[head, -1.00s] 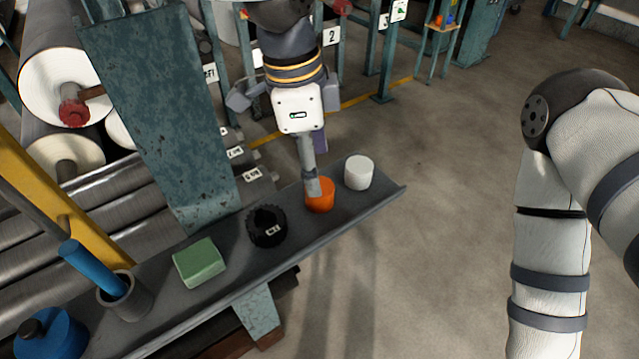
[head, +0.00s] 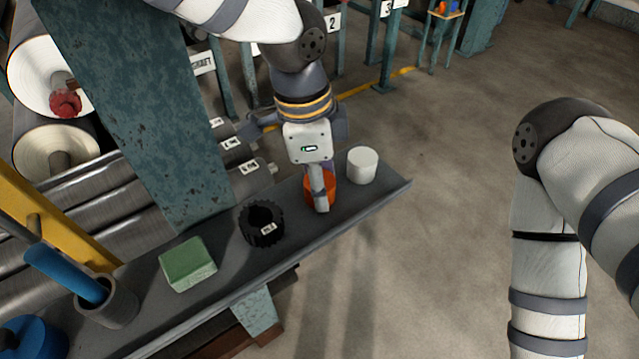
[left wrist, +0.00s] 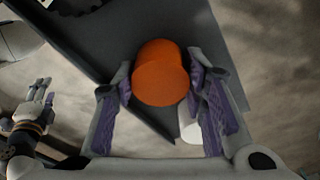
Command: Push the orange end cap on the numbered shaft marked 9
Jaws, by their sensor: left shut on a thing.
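The orange end cap (head: 330,188) is at the right part of the grey shelf (head: 345,205). My left gripper (head: 321,204) points down over it and is shut on it. In the left wrist view, the cap (left wrist: 160,75) sits between the two purple-padded fingers of the left gripper (left wrist: 168,92). I cannot tell whether the cap still touches the shelf. Shafts with white labels (head: 249,167) lie at the left behind the shelf; I cannot read a 9 on any. My right gripper (left wrist: 42,95) shows small at the left of the left wrist view, its jaw state unclear.
On the shelf stand a white cylinder (head: 362,165), a black toothed ring (head: 262,224), a green block (head: 187,264) and a grey cup (head: 115,302) with a blue-handled tool. A teal post (head: 150,120) rises behind the shelf.

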